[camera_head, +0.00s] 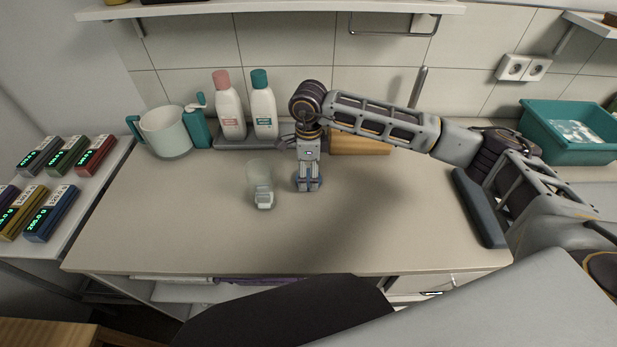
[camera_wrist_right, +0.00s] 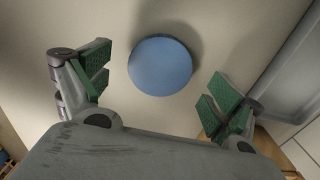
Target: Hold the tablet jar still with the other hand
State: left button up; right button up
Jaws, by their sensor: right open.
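A round blue top (camera_wrist_right: 160,66) shows in the right wrist view; I take it for the tablet jar's lid, seen from above, with any body below it hidden. In the head view blue also shows (camera_head: 309,186) at the tip of my right gripper (camera_head: 308,180), which points straight down over the counter. My right gripper (camera_wrist_right: 160,86) is open, with its green-padded fingers to either side of the blue top and apart from it. A pale see-through container (camera_head: 259,172) with a whitish part in front stands just left of the gripper. My left gripper is not seen.
The counter (camera_head: 180,225) is clear at the front. A jug (camera_head: 166,132), two bottles (camera_head: 229,106) (camera_head: 264,106) and a wooden board (camera_head: 362,146) stand at the back. A dark bar-like object (camera_head: 479,207) lies at the right, and a teal basin (camera_head: 566,147) stands beyond it.

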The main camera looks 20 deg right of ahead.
aim_at(308, 177)
jog(key=shift+f, duration=0.95)
jog(key=shift+c, duration=0.8)
jog(key=c, duration=0.4)
jog(key=shift+c, duration=1.4)
jog(key=shift+r, duration=0.6)
notch_tip(308, 177, up, 3)
jog(key=shift+w+r, duration=0.1)
notch_tip(308, 177, up, 4)
jog(key=shift+r+b, duration=0.2)
jog(key=shift+b, duration=0.2)
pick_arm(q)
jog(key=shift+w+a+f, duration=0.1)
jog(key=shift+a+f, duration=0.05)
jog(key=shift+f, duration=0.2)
pick_arm(e)
jog(key=shift+r, duration=0.65)
